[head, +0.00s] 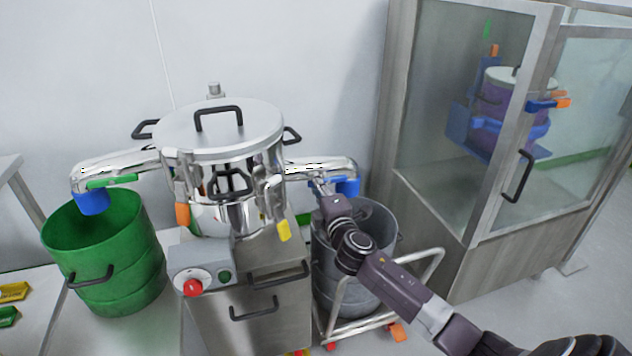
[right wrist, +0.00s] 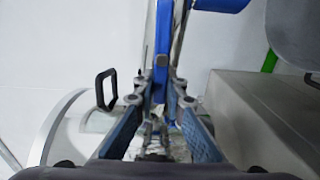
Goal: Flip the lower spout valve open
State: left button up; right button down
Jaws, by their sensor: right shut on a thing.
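A steel granulator (head: 222,130) stands in the middle of the head view, with a lidded drum and a shiny spout on each side. The right spout (head: 325,165) has a blue end piece (head: 347,187) over a grey drum. My right gripper (head: 320,185) is at this spout, beside the blue end. In the right wrist view, its fingers (right wrist: 160,88) are shut on a blue lever (right wrist: 161,45), which stands up between the tips. In the head view the gripper hides most of the lever. My left gripper is out of view.
The grey drum (head: 365,270) sits on a white-framed trolley (head: 345,328). A green drum (head: 105,260) stands under the left spout (head: 118,165). A control box (head: 197,262) with a red button is on the front. A glass cabinet (head: 450,120) stands close on the right.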

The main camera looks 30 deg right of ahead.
jog(key=shift+f, duration=0.1)
jog(key=c, duration=2)
grip_release()
jog(key=shift+o, duration=0.2)
jog(key=v, duration=1.2)
jog(key=shift+a, duration=0.1)
